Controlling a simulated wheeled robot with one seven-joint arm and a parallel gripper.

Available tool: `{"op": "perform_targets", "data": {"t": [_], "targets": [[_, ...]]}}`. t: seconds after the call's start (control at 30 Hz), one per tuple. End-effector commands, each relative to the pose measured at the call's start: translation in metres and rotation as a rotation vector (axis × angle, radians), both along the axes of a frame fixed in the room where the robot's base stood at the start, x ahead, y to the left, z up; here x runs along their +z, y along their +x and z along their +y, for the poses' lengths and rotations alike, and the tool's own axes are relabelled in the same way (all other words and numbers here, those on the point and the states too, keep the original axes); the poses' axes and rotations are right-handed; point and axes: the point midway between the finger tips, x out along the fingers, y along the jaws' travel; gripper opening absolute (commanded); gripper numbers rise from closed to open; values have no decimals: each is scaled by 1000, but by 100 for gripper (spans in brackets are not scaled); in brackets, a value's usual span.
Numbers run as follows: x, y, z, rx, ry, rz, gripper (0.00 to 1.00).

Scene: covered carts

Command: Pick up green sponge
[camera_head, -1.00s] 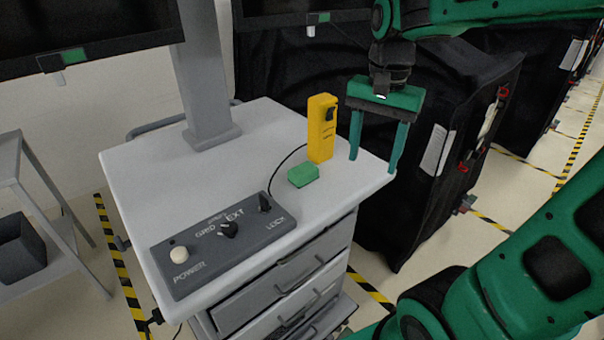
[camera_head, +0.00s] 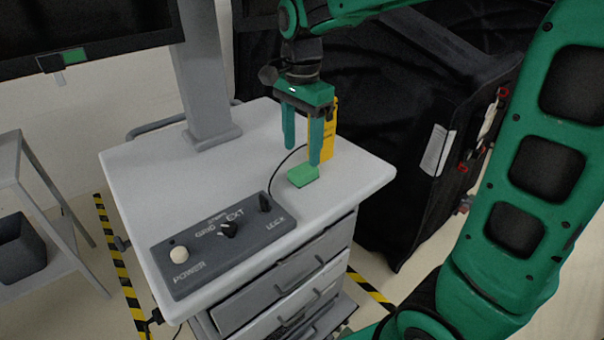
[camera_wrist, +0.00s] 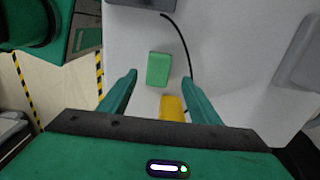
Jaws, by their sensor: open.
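The green sponge (camera_head: 303,175) is a small flat block lying on the white cart top (camera_head: 155,185), just right of the grey control panel. It also shows in the wrist view (camera_wrist: 159,69), beyond my fingertips and roughly between their lines. My gripper (camera_head: 302,155) is open and empty, pointing down above the cart close to the sponge. In the head view its right fingertip overlaps the far right edge of the sponge. In the wrist view the two green fingers (camera_wrist: 165,77) stand apart with nothing between them.
A yellow device (camera_head: 327,146) stands behind my gripper, partly hidden, with a black cable curving to the grey control panel (camera_head: 222,243). A grey column (camera_head: 205,75) with a monitor rises at the back. A black covered cart (camera_head: 400,140) stands to the right.

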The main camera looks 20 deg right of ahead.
Motion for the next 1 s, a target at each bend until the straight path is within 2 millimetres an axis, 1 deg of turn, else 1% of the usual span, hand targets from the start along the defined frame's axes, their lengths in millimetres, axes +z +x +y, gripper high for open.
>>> {"op": "perform_targets", "data": {"t": [0.07, 0.3, 0.4, 0.5, 0.7, 0.73, 0.77, 0.8, 0.87, 0.9, 1.0], "targets": [[-5, 0, -1, 0, 0, 1, 57], [-38, -1, -4, 2, -1, 4, 57], [-48, -1, -4, 1, 0, 3, 57], [-52, 0, -4, 1, 0, 0, 57], [-53, 0, -4, 1, 0, 0, 57], [-53, 0, -4, 1, 0, 0, 55], [-53, 0, -4, 1, 0, 0, 47], [-53, 0, -4, 1, 0, 0, 38], [-53, 0, -4, 1, 0, 0, 24], [-53, 0, -4, 1, 0, 0, 14], [-52, 0, -4, 1, 0, 0, 14]]}}
